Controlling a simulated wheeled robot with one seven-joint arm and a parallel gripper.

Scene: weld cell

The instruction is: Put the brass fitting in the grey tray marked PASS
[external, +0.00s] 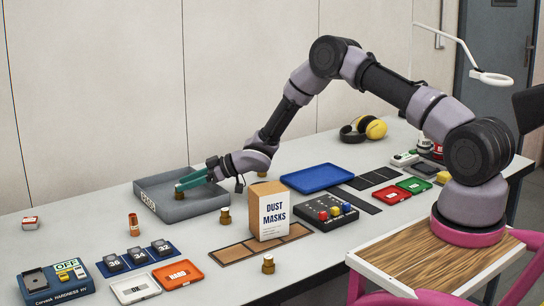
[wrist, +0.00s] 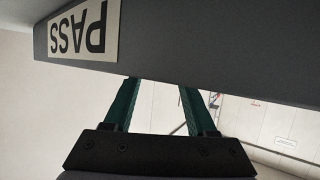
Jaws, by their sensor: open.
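The grey tray (external: 205,208) stands at the back left of the table, with its PASS label on its left end. Its wall, with PASS upside down, fills the top of the wrist view (wrist: 200,40). My gripper (external: 180,186) is open, with its green fingers over the tray. The finger ends are hidden behind the wall in the wrist view (wrist: 157,88). A small brass-coloured piece (external: 179,194) shows at the fingertips, inside the tray. Other brass fittings stand in front of the tray (external: 225,217) and nearer the front edge (external: 268,265).
A dust masks box (external: 268,225) stands on a brown mat right of the tray. A blue tray (external: 317,178) lies to the right. Small OK (external: 133,289) and HARD (external: 178,274) trays lie in front.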

